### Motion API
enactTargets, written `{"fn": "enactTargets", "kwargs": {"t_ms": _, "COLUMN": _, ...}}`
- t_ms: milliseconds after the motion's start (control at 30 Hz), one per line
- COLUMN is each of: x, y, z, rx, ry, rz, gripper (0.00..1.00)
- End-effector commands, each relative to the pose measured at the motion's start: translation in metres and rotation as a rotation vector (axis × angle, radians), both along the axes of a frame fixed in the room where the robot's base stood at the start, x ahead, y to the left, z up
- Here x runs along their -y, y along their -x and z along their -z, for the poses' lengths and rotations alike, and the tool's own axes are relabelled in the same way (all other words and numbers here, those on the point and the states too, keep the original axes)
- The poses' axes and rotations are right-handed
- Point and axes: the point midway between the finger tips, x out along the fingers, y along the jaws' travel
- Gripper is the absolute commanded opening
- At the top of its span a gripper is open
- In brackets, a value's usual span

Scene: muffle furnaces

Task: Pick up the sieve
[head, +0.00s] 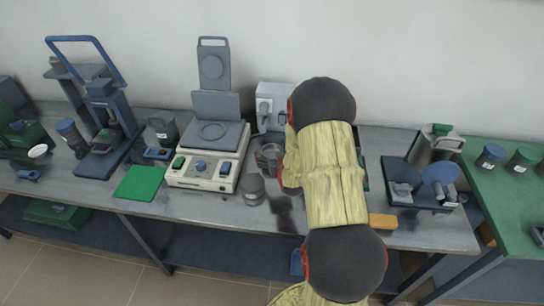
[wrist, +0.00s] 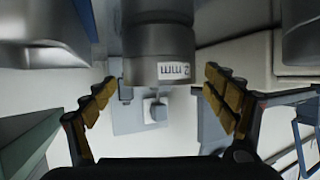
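The sieve (wrist: 160,68) is a grey metal cylinder with a white label that reads 2 mm upside down in the wrist view. It is at the top centre of that view. In the head view a round grey metal rim (head: 268,155), which looks like the sieve, stands on the bench right of the balance, partly hidden by my arm. My gripper (wrist: 160,80) is open, with one yellow-padded finger on each side of the sieve's labelled end. I see gaps between the fingers and the sieve. In the head view my arm hides the gripper.
A balance (head: 205,170) and a dark grey jar (head: 252,188) stand close to the sieve. A blue tray (head: 425,190) and an orange block (head: 383,221) are on the right. The bench front (head: 210,208) is clear.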

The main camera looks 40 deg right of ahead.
Motion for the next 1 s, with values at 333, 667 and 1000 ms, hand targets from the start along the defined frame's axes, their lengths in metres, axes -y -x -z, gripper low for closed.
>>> {"fn": "enactTargets", "kwargs": {"t_ms": 333, "x": -0.0001, "y": 0.0002, "z": -0.0001, "rx": 0.000, "ry": 0.000, "rz": 0.000, "gripper": 0.63}}
{"fn": "enactTargets", "kwargs": {"t_ms": 667, "x": -0.0002, "y": 0.0002, "z": 0.0000, "rx": 0.000, "ry": 0.000, "rz": 0.000, "gripper": 0.44}}
{"fn": "enactTargets", "kwargs": {"t_ms": 1000, "x": 0.0000, "y": 0.0000, "z": -0.0011, "rx": 0.001, "ry": 0.000, "rz": 0.000, "gripper": 0.39}}
